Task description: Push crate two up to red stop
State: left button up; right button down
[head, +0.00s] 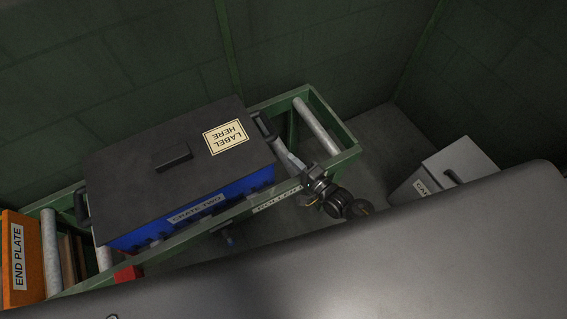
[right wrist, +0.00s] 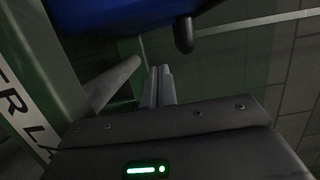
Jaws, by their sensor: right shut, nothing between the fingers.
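Crate two (head: 190,208) is a blue crate with a dark lid, lying on a green roller frame in the head view. Its blue underside (right wrist: 120,12) shows at the top of the right wrist view. The red stop (head: 128,274) is a small red block at the frame's near left, partly hidden by my body; the crate's left end is near it. My right gripper (head: 280,147) is shut and empty by the crate's right end, near the dark end handle (head: 264,124). In the wrist view its fingers (right wrist: 160,70) point toward a roller and a dark handle. My left gripper is out of view.
An orange end plate (head: 20,260) stands at the frame's left end. A bare roller (head: 317,125) lies to the right of the crate. A grey box (head: 460,160) stands on the floor at right. Dark block walls close in behind the frame.

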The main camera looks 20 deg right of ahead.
jog(key=v, duration=0.9)
jog(key=shift+s+a+b, duration=0.15)
jog(key=shift+s+b, duration=0.25)
jog(key=shift+b, duration=0.05)
jog(key=shift+f, duration=0.15)
jog(key=s+d+f+n+g+h, duration=0.2)
jog(key=s+f+n+g, duration=0.15)
jog(key=f, duration=0.65)
jog(key=s+d+f+n+g+h, duration=0.25)
jog(key=s+f+n, duration=0.25)
jog(key=f, duration=0.6)
jog(key=s+d+f+n+g+h, duration=0.2)
jog(key=s+f, duration=0.5)
jog(key=s, duration=0.4)
jog(key=s+d+f+n+g+h, duration=0.1)
jog(key=s+f+n+g, duration=0.3)
jog(key=s+f+g, duration=0.3)
jog(key=shift+s+d+f+h, duration=0.25)
jog(key=shift+s+d+h, duration=0.15)
jog(key=shift+s, duration=1.95)
jog(key=shift+n, duration=0.25)
